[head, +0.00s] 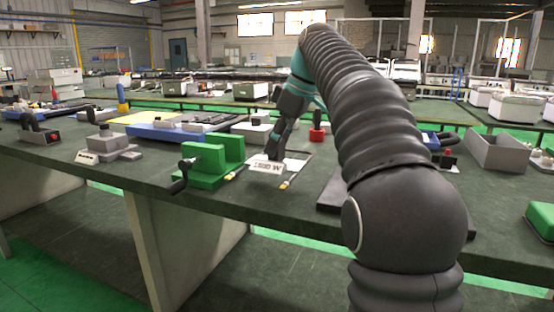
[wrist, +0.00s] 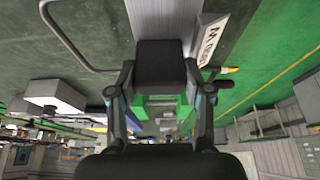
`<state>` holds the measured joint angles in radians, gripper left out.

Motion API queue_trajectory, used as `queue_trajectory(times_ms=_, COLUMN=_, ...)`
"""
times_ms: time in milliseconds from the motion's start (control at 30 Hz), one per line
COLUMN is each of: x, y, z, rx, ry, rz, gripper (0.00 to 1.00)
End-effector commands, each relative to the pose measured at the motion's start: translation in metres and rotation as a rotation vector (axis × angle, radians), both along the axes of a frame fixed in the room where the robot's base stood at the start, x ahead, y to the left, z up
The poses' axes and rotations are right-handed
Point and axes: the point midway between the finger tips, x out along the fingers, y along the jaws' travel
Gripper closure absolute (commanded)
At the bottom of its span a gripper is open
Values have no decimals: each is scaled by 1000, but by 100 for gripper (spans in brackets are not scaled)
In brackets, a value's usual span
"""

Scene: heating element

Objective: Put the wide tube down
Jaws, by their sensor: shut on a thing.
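The wide tube is a thin grey bent rod whose broad curve shows left of my gripper in the wrist view (wrist: 75,42). In the head view, yellow-tipped ends show low over the bench, one near the sign (head: 286,184) and one by the green vise. My gripper (head: 273,152) points down at the bench just behind the white "W" sign (head: 266,167). It is shut on the tube, but the fingers hide the grip. I cannot tell whether the tube touches the bench. The sign also shows in the wrist view (wrist: 209,42), right of a grey ribbed plate (wrist: 164,18).
A green vise (head: 207,163) with a black crank stands just left of my gripper. A red-based part (head: 318,133) stands behind it. A grey block (head: 107,146) is further left and an open grey bin (head: 497,150) is at the right. Bare bench lies in front of the sign.

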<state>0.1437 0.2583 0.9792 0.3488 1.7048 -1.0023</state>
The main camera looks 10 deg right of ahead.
Motion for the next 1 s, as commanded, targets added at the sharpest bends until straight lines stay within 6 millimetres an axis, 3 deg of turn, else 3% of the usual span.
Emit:
queue_trajectory(times_ms=333, x=0, y=1, z=-38, rx=0, ry=-2, rz=1, gripper=100)
queue_trajectory(times_ms=733, x=0, y=1, z=-42, rx=0, ry=-2, rz=1, gripper=100)
queue_trajectory(times_ms=767, x=0, y=1, z=-42, rx=0, ry=-1, rz=2, gripper=46)
queue_trajectory(times_ms=800, x=0, y=1, z=-42, rx=0, ry=-1, rz=2, gripper=36)
queue_trajectory(times_ms=867, x=0, y=1, z=-42, rx=0, ry=0, rz=1, gripper=26)
queue_trajectory(times_ms=1000, x=0, y=1, z=-42, rx=0, ry=0, rz=1, gripper=26)
